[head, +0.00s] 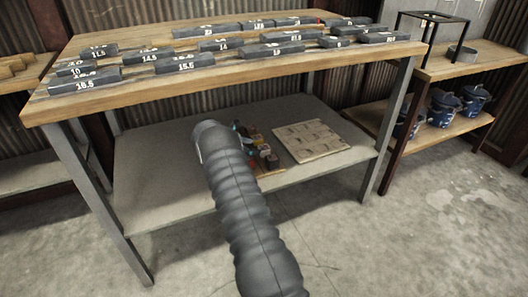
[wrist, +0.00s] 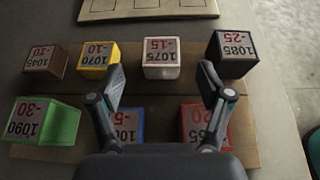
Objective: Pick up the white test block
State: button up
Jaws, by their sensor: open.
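The white test block (wrist: 161,58), marked 1075 and -15, stands in the back row of blocks in the wrist view. My gripper (wrist: 162,77) is open, its two fingers apart on either side of the space in front of the white block. Nothing is between the fingertips, and the white block lies just beyond them. In the head view, my arm reaches toward the lower shelf and hides most of the blocks; the white one cannot be made out there.
A yellow block (wrist: 97,56) and brown block (wrist: 45,61) stand left of it, a black block (wrist: 234,53) right. Green (wrist: 43,121), blue (wrist: 130,126) and red (wrist: 205,125) blocks are nearer. The lower shelf (head: 165,165) lies beneath the wooden tabletop (head: 230,82).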

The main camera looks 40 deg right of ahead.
aim_at(264, 148)
jog(key=x, duration=0.4)
jog(key=shift+r, duration=0.1)
jog(key=c, duration=1.3)
jog(key=shift+c, duration=0.2)
